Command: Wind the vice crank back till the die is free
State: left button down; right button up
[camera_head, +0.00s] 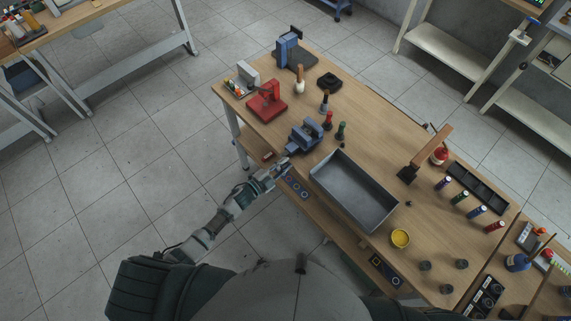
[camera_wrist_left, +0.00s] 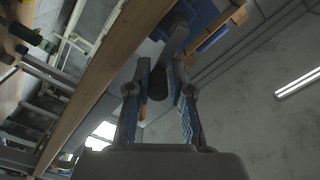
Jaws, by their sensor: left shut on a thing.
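The blue vice (camera_head: 305,136) stands at the near left edge of the workbench, and its blue body also shows at the top of the left wrist view (camera_wrist_left: 205,15). My left gripper (camera_head: 279,168) is at the front of the vice, just off the bench edge. In the left wrist view my left gripper (camera_wrist_left: 159,88) has its two fingers on either side of the dark crank handle (camera_wrist_left: 158,82), shut on it. The crank is too small to make out in the head view. I cannot make out the die between the jaws. My right gripper is not in view.
A grey metal tray (camera_head: 352,192) lies right of the vice on the workbench (camera_head: 375,147). A red press (camera_head: 266,103) stands behind the vice to the left.

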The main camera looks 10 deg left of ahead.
pick_arm(q)
jog(key=shift+a+r+n+p, duration=0.15)
jog(key=shift+n+p, duration=0.15)
jog(key=shift+n, duration=0.4)
jog(key=shift+a+n+p, duration=0.15)
jog(key=shift+n+p, duration=0.15)
jog(key=shift+n, duration=0.4)
jog(key=shift+a+r+n+p, duration=0.15)
jog(key=shift+n+p, duration=0.15)
jog(key=shift+n, duration=0.4)
jog(key=shift+f, duration=0.15)
jog(key=c, duration=1.1)
grip_release()
jog(key=shift+r, duration=0.25)
jog(key=v, duration=1.2)
jog(key=shift+a, duration=0.2)
jog(key=shift+w+d+f, duration=0.1)
